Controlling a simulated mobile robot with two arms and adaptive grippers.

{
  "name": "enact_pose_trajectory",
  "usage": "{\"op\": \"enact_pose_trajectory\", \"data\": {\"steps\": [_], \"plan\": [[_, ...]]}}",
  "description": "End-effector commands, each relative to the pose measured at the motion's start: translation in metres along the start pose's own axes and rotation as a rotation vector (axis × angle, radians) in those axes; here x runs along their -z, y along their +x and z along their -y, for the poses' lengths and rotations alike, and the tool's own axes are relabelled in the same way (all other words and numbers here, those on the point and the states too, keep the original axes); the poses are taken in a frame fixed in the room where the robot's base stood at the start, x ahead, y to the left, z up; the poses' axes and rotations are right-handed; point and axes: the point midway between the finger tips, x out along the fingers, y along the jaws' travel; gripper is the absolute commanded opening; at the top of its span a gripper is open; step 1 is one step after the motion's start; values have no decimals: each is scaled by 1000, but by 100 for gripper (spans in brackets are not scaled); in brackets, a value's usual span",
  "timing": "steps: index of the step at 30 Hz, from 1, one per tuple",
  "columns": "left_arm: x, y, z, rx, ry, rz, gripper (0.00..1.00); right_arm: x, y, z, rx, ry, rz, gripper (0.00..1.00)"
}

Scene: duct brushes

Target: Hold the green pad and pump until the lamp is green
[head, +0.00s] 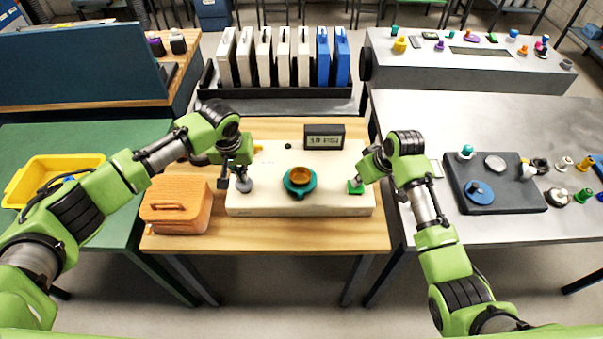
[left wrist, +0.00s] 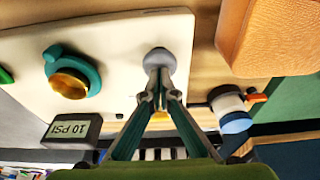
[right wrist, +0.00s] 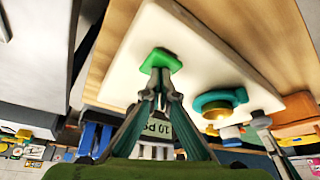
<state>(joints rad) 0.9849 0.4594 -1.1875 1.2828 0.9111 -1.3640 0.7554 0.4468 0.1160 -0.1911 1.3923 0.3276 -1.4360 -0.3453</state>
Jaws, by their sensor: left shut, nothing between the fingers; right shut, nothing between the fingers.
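The cream panel (head: 330,208) lies on the wooden table. The green pad (head: 355,188) is at its right, and it shows in the right wrist view (right wrist: 160,59). My right gripper (head: 358,179) is shut, tips down at the pad; I cannot tell if they press it. A grey round knob (head: 244,186) is at the left, also in the left wrist view (left wrist: 159,57). My left gripper (head: 240,177) is shut, tips at this knob; contact is unclear. A display (head: 324,137) reads 10 PSI. An amber dome (head: 299,174) in a teal ring is central; no green light is evident.
An orange-brown box (head: 175,205) stands left of the panel, close to my left gripper. A rack of white and blue cases (head: 285,60) is behind. A dark tray (head: 520,197) with knobs lies on the right table. A yellow bin (head: 55,168) is far left.

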Motion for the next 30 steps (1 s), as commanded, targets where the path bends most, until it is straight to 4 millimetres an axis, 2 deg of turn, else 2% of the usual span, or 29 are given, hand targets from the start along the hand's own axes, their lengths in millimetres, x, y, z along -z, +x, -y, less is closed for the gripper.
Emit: {"op": "enact_pose_trajectory", "data": {"steps": [16, 30], "plan": [[0, 0, 0, 0, -1, -1, 0, 0, 0, 0, 0, 0, 0, 0], [-3, 18, 0, 0, -1, -1, 0, 0, 0, 0, 0, 0, 1, 0]]}}
